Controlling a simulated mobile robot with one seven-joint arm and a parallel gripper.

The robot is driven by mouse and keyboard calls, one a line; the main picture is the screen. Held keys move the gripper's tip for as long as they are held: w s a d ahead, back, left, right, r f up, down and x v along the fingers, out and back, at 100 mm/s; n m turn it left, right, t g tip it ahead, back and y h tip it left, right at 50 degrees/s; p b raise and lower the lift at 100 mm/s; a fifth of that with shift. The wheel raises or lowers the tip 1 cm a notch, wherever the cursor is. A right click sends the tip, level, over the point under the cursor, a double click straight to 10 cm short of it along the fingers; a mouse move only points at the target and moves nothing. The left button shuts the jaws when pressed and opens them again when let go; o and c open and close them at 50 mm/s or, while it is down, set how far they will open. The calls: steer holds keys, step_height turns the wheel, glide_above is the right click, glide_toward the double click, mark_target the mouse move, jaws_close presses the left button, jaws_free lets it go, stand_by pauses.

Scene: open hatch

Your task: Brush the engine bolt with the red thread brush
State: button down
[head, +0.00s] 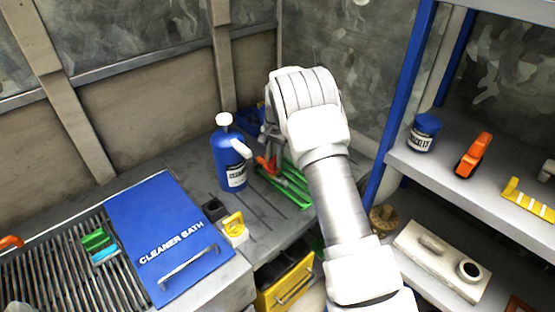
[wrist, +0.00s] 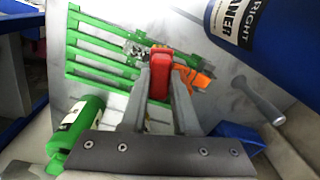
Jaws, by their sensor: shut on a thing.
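My gripper (wrist: 160,72) is shut on a red block-like piece (wrist: 159,82), likely the handle of the red thread brush. In the head view my gripper (head: 270,155) is low over the bench, right of the blue bottle, with red-orange (head: 266,165) showing at its fingers. Small grey, bristly-looking matter (wrist: 137,49) shows just beyond the red piece; I cannot tell if it belongs to the brush. A grey rod with a wider end (wrist: 259,100) lies to the right in the wrist view; I cannot tell whether it is the engine bolt.
A green slotted rack (head: 287,185) lies under my gripper, with an orange item (wrist: 205,78) over it. A blue cleaner bottle (head: 230,160) stands close on the left. The blue cleaner bath lid (head: 160,220) is farther left. A shelf with blue posts (head: 402,95) stands on the right.

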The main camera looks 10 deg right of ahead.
steer(key=shift+w+a+r, duration=0.1)
steer(key=shift+s+d+f+b, duration=0.15)
steer(key=shift+s+d+b, duration=0.15)
steer(key=shift+s+d, duration=0.4)
steer(key=shift+s+d+f+b, duration=0.1)
steer(key=shift+s+d+b, duration=0.25)
steer(key=shift+s, duration=0.55)
steer(key=shift+s+d+f+b, duration=0.15)
steer(key=shift+s+d+b, duration=0.1)
steer(key=shift+s+d, duration=0.45)
steer(key=shift+s+a, duration=0.1)
steer(key=shift+s, duration=0.05)
step_height(320, 180, up, 6)
steer(key=p, duration=0.3)
steer(key=shift+r+p, duration=0.15)
steer(key=shift+p, duration=0.15)
step_height(320, 180, up, 3)
steer(key=shift+s+f+p, duration=0.1)
steer(key=shift+p, duration=0.75)
